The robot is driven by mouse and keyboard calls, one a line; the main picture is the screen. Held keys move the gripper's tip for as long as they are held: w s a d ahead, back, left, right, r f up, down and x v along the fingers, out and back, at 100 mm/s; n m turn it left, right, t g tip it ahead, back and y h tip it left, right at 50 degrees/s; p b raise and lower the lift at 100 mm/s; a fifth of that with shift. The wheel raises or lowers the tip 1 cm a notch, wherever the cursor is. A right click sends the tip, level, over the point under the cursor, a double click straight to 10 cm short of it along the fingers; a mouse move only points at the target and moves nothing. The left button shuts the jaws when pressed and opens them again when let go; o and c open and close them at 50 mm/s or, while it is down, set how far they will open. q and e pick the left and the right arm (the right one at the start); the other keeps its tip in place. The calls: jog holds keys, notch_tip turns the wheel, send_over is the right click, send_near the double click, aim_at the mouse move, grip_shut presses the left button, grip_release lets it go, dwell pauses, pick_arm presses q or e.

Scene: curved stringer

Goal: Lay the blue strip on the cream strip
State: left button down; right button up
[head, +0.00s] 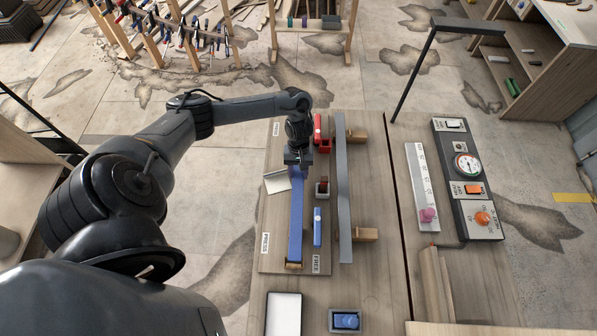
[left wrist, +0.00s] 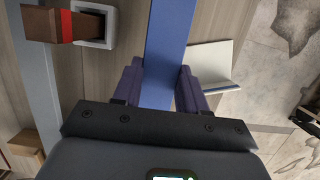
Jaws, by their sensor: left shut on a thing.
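The blue strip (head: 296,215) is long and narrow and runs lengthwise along a wooden board on the bench. My left gripper (head: 298,162) is at its far end, shut on it. In the left wrist view the blue strip (left wrist: 164,50) passes between the two purple-blue fingers (left wrist: 157,88). I cannot make out a separate cream strip. A small tan piece (head: 293,265) shows at the near end of the blue strip, and I cannot tell whether it belongs to a strip underneath. My right gripper is not in view.
A grey upright strip (head: 344,190) stands right of the board by wooden blocks (head: 365,234). A red clamp (head: 320,132), a blue bar (head: 317,227) and a white folded piece (head: 277,183) lie near the blue strip. A control panel (head: 468,180) is farther right.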

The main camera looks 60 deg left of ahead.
pick_arm(q)
jog(key=shift+f, duration=0.2)
jog(key=shift+f, duration=0.3)
jog(key=c, duration=1)
grip_release()
jog(key=shift+a, duration=0.1)
jog(key=o, duration=0.4)
jog(key=shift+w, duration=0.1)
jog(key=shift+f, duration=0.1)
jog(key=shift+r, duration=0.5)
jog(key=p+v, duration=0.3)
jog(key=v, duration=0.9)
